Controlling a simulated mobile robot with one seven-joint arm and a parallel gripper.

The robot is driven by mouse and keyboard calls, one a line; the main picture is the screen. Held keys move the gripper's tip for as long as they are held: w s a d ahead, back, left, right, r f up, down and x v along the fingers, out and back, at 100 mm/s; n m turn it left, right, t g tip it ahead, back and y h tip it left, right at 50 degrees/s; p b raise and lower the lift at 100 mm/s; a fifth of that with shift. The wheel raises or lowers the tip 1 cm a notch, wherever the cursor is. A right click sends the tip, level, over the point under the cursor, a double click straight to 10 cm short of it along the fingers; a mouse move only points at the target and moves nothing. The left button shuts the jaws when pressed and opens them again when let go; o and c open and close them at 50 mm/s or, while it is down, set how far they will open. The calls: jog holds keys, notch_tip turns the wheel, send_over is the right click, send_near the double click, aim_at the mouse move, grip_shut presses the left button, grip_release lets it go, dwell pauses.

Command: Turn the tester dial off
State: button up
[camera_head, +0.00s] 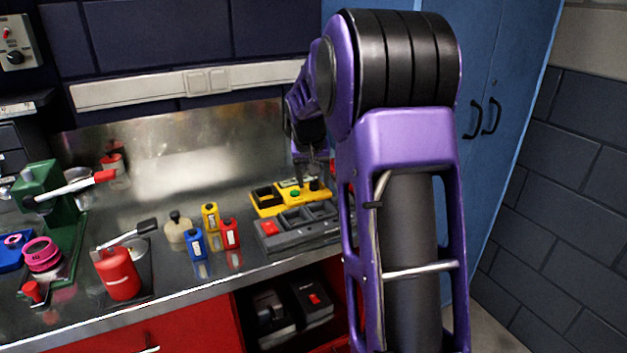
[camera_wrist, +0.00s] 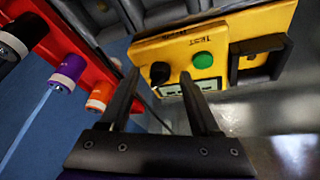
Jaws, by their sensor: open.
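The yellow tester (camera_head: 268,206) sits on the steel bench, left of my arm. It carries a green button (camera_head: 295,193) and a black dial (camera_head: 314,185). In the wrist view the tester (camera_wrist: 225,38) appears turned over, with the black dial (camera_wrist: 159,73) left of the green button (camera_wrist: 204,60) and a small display (camera_wrist: 188,88) below them. My gripper (camera_wrist: 160,76) is open, its dark fingertips on either side of the dial in the picture; I cannot tell whether they touch it. In the head view my gripper (camera_head: 306,170) is small, just above the tester.
A grey charger (camera_head: 300,232) with a red button stands in front of the tester. A red rack (camera_wrist: 75,45) with purple and orange cylinders shows beside my gripper. Small bottles (camera_head: 212,232) and a red canister (camera_head: 118,273) stand left. A blue cabinet (camera_head: 510,90) is right.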

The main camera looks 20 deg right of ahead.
grip_shut()
jog(key=shift+r+n+p, duration=0.1)
jog(key=shift+n+p, duration=0.2)
jog(key=shift+n, duration=0.1)
jog(key=shift+s+d+n+t+y+p, duration=0.15)
jog(key=shift+n+t+y+p, duration=0.15)
jog(key=shift+n+y+p, duration=0.45)
jog(key=n+p, duration=0.1)
jog(key=n, duration=0.2)
jog(key=shift+d+y, duration=0.1)
jog(key=shift+y, duration=0.15)
jog(key=n+y+p, duration=0.1)
jog(key=n, duration=0.2)
jog(key=shift+d+n, duration=0.15)
jog(key=shift+n, duration=0.1)
jog(key=shift+d+n+y+p, duration=0.1)
jog(key=shift+n+y+p, duration=0.7)
jog(key=shift+n, duration=0.9)
